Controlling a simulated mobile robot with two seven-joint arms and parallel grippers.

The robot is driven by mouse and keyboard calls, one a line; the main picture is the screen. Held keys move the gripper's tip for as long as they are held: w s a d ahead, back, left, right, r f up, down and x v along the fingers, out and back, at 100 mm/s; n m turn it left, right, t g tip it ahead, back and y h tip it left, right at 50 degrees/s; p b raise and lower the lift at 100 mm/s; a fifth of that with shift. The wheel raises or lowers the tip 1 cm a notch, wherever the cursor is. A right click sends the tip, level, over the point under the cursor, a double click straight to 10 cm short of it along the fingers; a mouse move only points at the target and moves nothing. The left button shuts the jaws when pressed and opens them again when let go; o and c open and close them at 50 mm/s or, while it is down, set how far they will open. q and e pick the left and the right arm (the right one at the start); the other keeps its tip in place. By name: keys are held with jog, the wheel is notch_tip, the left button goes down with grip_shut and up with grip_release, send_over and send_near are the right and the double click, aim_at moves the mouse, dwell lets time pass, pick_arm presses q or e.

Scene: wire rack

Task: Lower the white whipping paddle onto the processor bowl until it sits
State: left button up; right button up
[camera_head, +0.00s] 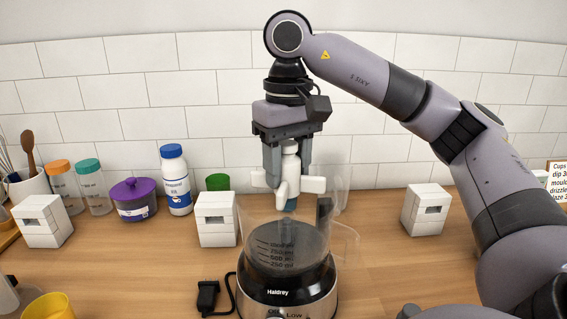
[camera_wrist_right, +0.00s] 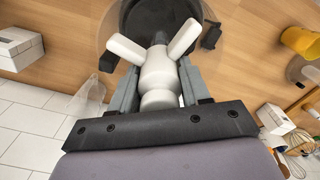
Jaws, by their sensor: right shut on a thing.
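The white whipping paddle (camera_head: 290,172) hangs upright with its arms spread low. My right gripper (camera_head: 288,175) is shut on its upper stem; the right wrist view shows the white paddle (camera_wrist_right: 158,70) between the grey fingers. The clear processor bowl (camera_head: 290,245) stands on its black and silver base (camera_head: 290,290) under the paddle. The paddle's arms are around the height of the bowl's rim in the head view; I cannot tell whether they touch it. In the right wrist view, the dark bowl base (camera_wrist_right: 165,18) shows beyond the paddle. My left gripper is not in view.
White blocks (camera_head: 217,219) and (camera_head: 426,210) stand behind the bowl on either side. A purple pot (camera_head: 133,200), a blue-capped bottle (camera_head: 176,182) and jars (camera_head: 92,188) stand at the left. A black plug (camera_head: 208,296) lies beside the base. A yellow cup (camera_head: 48,306) is front left.

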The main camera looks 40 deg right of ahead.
aim_at(286, 218)
jog(key=shift+f+b, duration=2.4)
jog(key=shift+f, duration=0.75)
jog(key=shift+f, duration=0.15)
jog(key=shift+f+b, duration=0.8)
jog(key=shift+f, duration=0.85)
dwell(0.5)
dwell(0.3)
jog(key=o, duration=1.6)
